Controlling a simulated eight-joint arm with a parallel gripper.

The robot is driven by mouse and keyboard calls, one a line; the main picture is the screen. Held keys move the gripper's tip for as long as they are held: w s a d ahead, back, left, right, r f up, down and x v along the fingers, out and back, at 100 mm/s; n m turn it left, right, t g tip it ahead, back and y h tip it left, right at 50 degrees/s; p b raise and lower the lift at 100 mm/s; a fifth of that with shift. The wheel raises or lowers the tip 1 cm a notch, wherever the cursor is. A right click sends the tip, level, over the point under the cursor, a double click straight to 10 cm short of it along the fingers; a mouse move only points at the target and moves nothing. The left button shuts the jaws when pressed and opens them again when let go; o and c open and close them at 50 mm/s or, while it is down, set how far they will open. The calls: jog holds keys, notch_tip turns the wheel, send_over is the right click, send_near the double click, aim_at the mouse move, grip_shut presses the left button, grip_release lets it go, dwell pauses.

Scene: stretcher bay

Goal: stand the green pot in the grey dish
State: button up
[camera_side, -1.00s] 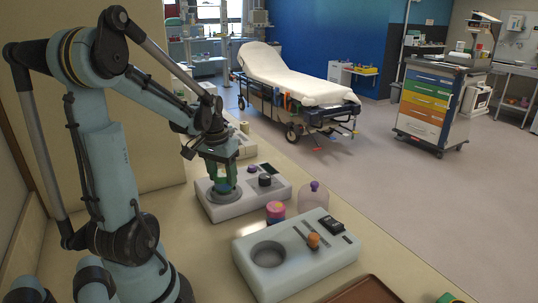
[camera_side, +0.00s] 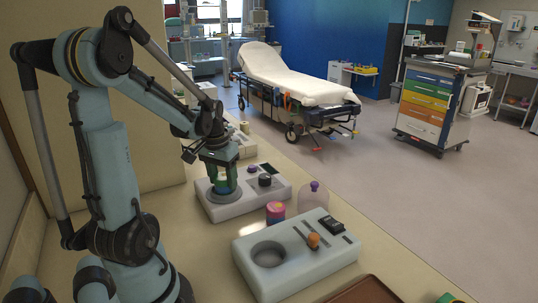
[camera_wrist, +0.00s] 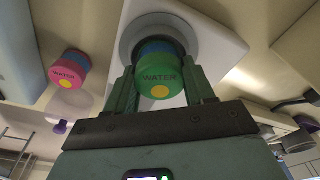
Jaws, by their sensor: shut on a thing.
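The green pot (camera_wrist: 163,72) has a blue band, a WATER label and a yellow dot. My gripper (camera_wrist: 160,85) is shut on it, with one finger on each side. In the side view the pot (camera_side: 224,181) is partly hidden by the fingers of my gripper (camera_side: 221,178). The pot looks upright and is over the round grey dish (camera_side: 218,197) in the white unit. In the wrist view the grey dish (camera_wrist: 126,44) shows as a ring around the pot's far end. I cannot tell whether the pot's base touches the dish.
A pink pot (camera_side: 275,211) stands on the bench to the right. Beside it is a clear dome with a purple knob (camera_side: 314,187). A second white unit (camera_side: 300,266) with a round recess lies nearer. A brown tray (camera_side: 366,291) is at the front edge.

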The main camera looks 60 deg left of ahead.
aim_at(220, 178)
jog(key=shift+f, duration=0.1)
jog(key=o, duration=0.8)
jog(key=shift+c, duration=0.2)
notch_tip(220, 178, up, 11)
jog(key=s, duration=0.1)
jog(key=shift+d, duration=0.35)
dwell(0.4)
jog(key=w+d+f+m+t, duration=0.2)
jog(key=d+m+t, duration=0.1)
jog(key=d, duration=0.9)
jog(key=w+d+f+m+t, duration=0.2)
jog(key=w+d+m+t, duration=0.1)
jog(key=d, duration=0.9)
jog(key=shift+w+f+m+h, duration=0.15)
jog(key=shift+w+m+h, duration=0.2)
jog(key=shift+m+h, duration=0.05)
